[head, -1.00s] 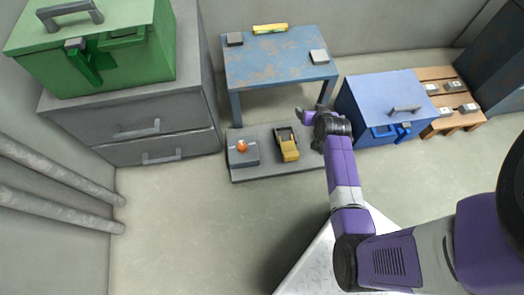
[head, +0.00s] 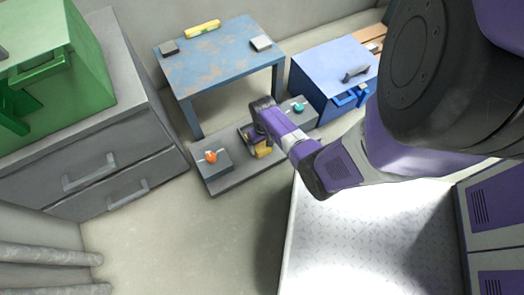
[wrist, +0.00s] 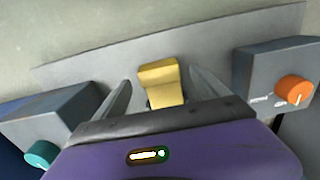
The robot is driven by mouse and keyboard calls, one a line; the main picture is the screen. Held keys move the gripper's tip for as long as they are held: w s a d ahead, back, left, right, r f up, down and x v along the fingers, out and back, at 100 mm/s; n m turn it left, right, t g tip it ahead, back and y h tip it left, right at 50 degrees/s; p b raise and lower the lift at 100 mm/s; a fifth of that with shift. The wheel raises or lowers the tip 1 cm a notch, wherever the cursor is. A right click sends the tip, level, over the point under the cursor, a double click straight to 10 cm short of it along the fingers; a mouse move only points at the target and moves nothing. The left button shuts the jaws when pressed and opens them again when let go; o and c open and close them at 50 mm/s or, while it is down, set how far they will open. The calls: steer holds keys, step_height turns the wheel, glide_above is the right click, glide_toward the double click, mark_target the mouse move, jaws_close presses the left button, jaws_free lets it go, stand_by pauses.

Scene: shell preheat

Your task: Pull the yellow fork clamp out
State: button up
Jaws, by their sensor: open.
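The yellow fork clamp (head: 263,152) is on the low grey plate (head: 226,182), partly covered by my gripper and arm in the head view. In the wrist view the yellow fork clamp (wrist: 159,80) shows as a bent block in the middle. My gripper (wrist: 160,84) is open, with one finger on each side of the clamp and a visible gap at both sides. The clamp's lower part is hidden behind my gripper body. I cannot tell how deep the fingers reach beside it.
A grey box with an orange knob (wrist: 294,90) stands on one side of the clamp, and one with a teal knob (wrist: 40,155) on the other. A blue table (head: 222,62) stands behind. A blue cabinet (head: 330,70) is at the right, grey drawers (head: 100,150) at the left.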

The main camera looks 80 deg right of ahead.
mark_target(263, 148)
steer(key=shift+f+b, duration=1.05)
steer(key=shift+f, duration=1)
